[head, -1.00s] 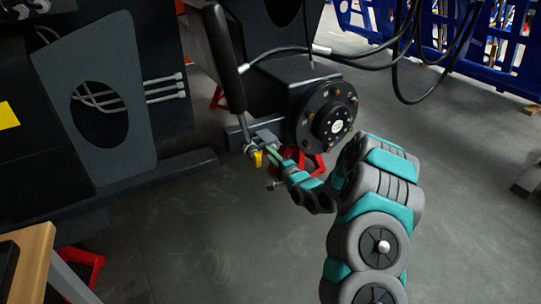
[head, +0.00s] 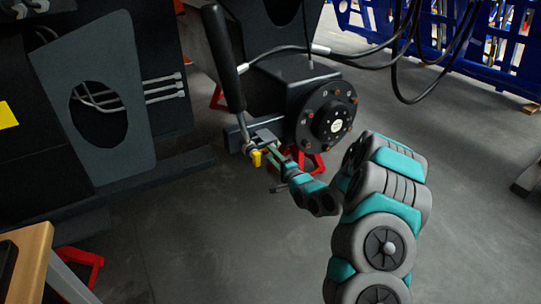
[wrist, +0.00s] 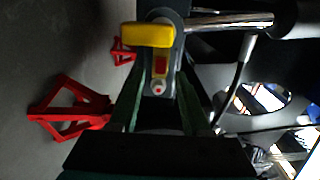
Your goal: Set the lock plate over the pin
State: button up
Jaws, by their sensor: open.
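A yellow tab (wrist: 147,35), which looks like the lock plate, lies across a grey end fitting (wrist: 172,20) in the wrist view. Below it are a red patch (wrist: 160,66) and a small pale round end with a red centre (wrist: 158,90), perhaps the pin. In the head view the yellow tab (head: 256,158) sits at the lower end of a black cylinder (head: 224,62). My gripper (wrist: 162,78) is open, its two green fingers on either side of the fitting's lower end. I cannot tell whether they touch it.
A round black hub (head: 327,114) stands just right of the joint. Black hoses (head: 410,70) hang at upper right. Red stands (wrist: 72,108) are on the floor, and a wooden table corner (head: 30,255) is at lower left. Open floor lies in front.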

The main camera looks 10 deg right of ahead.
jog(key=v, duration=0.6)
jog(key=shift+b, duration=0.3)
jog(key=shift+s, duration=0.1)
jog(key=s+r+n+g+h, duration=0.2)
jog(key=s+g, duration=0.4)
jog(key=s, duration=1.1)
jog(key=s+r+n+g+h, duration=0.2)
jog(key=s+r+n+g, duration=0.3)
jog(key=s, duration=1.2)
jog(key=s+r+n+g+h, duration=0.2)
jog(key=s+r+n+g, duration=0.2)
jog(key=s, duration=1.4)
jog(key=n+g, duration=0.2)
jog(key=g, duration=0.1)
jog(key=shift+a+n+h, duration=0.4)
jog(key=shift+a, duration=0.1)
